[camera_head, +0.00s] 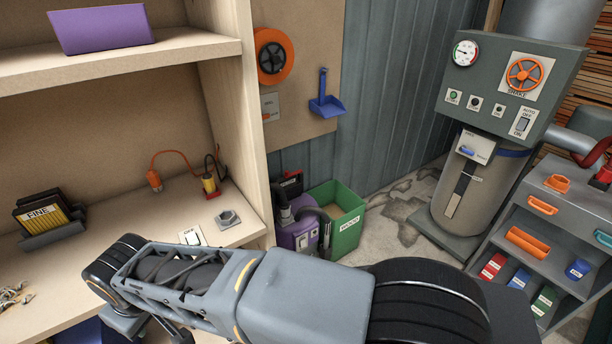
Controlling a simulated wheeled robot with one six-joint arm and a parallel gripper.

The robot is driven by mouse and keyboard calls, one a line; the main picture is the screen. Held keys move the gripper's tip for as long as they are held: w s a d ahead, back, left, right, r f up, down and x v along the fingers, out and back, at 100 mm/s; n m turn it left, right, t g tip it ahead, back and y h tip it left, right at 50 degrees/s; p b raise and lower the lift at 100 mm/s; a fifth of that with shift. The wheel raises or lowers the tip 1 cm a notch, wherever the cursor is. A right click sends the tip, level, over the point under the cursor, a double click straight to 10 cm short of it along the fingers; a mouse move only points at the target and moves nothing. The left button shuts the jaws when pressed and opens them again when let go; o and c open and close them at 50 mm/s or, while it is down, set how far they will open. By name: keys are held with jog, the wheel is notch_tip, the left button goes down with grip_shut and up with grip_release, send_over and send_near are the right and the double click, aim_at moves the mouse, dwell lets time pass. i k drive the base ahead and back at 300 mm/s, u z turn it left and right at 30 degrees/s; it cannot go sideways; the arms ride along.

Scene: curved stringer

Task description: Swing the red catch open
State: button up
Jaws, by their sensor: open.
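I cannot make out a red catch for certain in the head view. A small blue handle (467,151) sits on a white plate on the grey drum (466,196) of the machine at the right. A curved red part (592,153) shows at the right edge, partly cut off, and I cannot tell what it is. My arm reaches across the bottom of the view from right to left.
A wooden shelf unit (233,120) fills the left, with a file box labelled FINE (42,215) on it. A green bin (345,222) and purple machine (298,237) stand mid-floor. A grey tool cart (560,225) is at the right.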

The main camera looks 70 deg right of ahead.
aim_at(288, 175)
jog(key=z, duration=3.85)
jog(key=i, duration=1.75)
jog(key=u, duration=2.85)
